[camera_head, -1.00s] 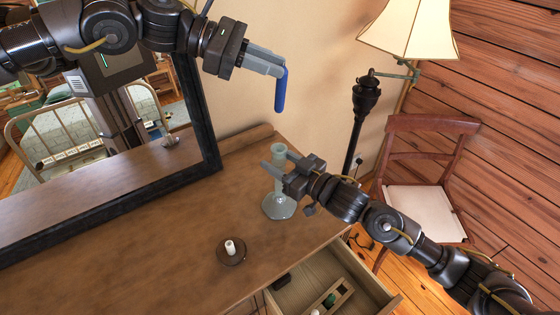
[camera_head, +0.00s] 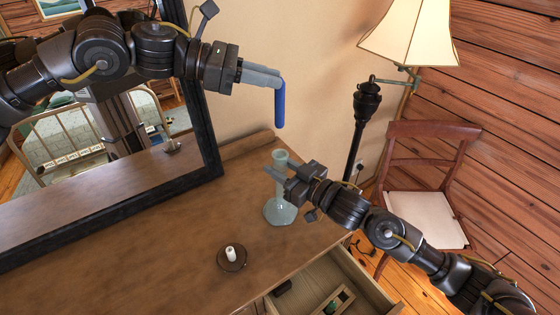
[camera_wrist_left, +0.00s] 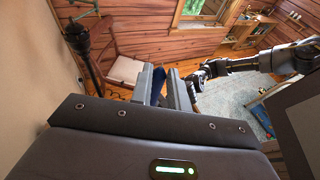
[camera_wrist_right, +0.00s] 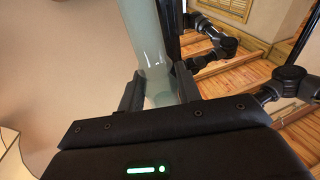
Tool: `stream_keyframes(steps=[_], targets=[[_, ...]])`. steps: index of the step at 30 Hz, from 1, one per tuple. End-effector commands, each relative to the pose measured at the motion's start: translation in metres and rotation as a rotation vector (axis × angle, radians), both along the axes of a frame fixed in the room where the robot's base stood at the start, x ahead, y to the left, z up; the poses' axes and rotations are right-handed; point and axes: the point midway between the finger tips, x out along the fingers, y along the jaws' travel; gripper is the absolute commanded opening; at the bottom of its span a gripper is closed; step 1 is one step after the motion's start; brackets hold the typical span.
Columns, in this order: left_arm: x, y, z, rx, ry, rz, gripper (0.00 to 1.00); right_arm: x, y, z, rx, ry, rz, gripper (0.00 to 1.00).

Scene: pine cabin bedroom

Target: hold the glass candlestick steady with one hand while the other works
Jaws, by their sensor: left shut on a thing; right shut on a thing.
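The glass candlestick (camera_head: 280,211) stands upright on the wooden dresser top, pale green and clear. My right gripper (camera_head: 277,173) is shut on its stem below the cup. The candlestick also fills the gap between the fingers in the right wrist view (camera_wrist_right: 150,50). My left gripper (camera_head: 281,78) is higher, in the air above and behind the candlestick. It is shut on a blue candle (camera_head: 280,108), which hangs down from the fingertips, above the candlestick's cup and apart from it. The blue candle shows only partly in the left wrist view (camera_wrist_left: 158,84).
An open drawer (camera_head: 365,285) sticks out below. A framed mirror (camera_head: 205,130) stands at the left. A floor lamp (camera_head: 366,105) and a chair (camera_head: 425,205) are at the right.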

Motion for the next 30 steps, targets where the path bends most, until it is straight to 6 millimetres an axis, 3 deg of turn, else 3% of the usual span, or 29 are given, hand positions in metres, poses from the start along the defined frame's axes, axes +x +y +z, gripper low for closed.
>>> stream_keyframes(steps=[4, 12, 21, 30], targets=[[0.0, 0.0, -0.007, -0.007, 0.014, 0.0, 0.0, 0.0, 0.0, 0.0, 0.0, 0.0, 0.001, 0.0], [0.0, 0.0, -0.053, -0.006, 0.014, 0.0, 0.0, 0.0, 0.0, 0.0, 0.0, 0.0, 0.001, 0.0], [0.0, 0.0, -0.066, -0.007, 0.012, 0.0, 0.0, 0.0, 0.0, 0.0, 0.0, 0.0, 0.001, 0.0], [0.0, 0.0, -0.1, -0.008, 0.011, -0.001, 0.0, 0.0, 0.0, 0.0, 0.0, 0.0, 0.001, 0.0]])
